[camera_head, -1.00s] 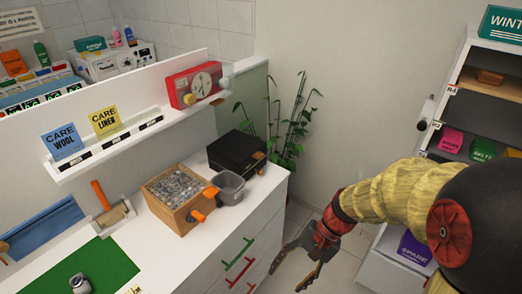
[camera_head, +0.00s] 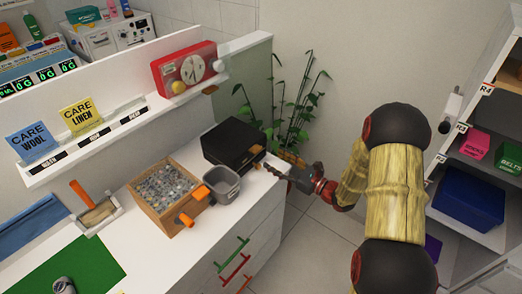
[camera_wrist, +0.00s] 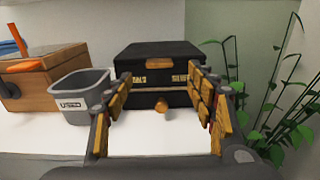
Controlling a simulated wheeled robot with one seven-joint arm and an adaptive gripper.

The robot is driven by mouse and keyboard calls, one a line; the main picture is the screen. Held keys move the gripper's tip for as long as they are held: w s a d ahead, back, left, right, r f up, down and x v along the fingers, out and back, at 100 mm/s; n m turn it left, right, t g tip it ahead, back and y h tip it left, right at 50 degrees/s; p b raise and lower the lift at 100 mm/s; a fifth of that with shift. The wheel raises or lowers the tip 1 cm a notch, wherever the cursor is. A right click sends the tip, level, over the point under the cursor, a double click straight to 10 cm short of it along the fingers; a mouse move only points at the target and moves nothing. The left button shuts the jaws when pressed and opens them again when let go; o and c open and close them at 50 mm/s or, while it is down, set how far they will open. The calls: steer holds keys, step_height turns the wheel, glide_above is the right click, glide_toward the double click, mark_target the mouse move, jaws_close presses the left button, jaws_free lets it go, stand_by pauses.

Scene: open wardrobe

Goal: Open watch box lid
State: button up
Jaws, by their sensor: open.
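The black watch box (camera_head: 233,142) sits closed at the right end of the white counter. In the wrist view the box (camera_wrist: 160,58) is straight ahead, with an orange tab (camera_wrist: 159,63) on its lid's front edge and gold lettering on its front. A small round orange-brown knob (camera_wrist: 162,105) shows below. My gripper (camera_head: 276,171) is just off the counter's right end, in front of the box. In the wrist view my gripper (camera_wrist: 165,105) has its wooden-padded fingers spread wide, one to each side of the box front. It is empty and apart from the box.
A grey bin (camera_head: 222,185) stands close beside the box, with a wooden crate (camera_head: 168,198) of small grey pieces further left. A leafy plant (camera_head: 290,115) stands behind on the right. The counter (camera_wrist: 158,138) before the box is clear.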

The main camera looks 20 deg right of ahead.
mark_target(259, 151)
steer(key=b+x, duration=0.1)
steer(key=x, duration=0.6)
steer(key=shift+w+a, duration=0.15)
steer(key=shift+w, duration=0.05)
steer(key=shift+c, duration=0.3)
jaws_close()
stand_by(0.3)
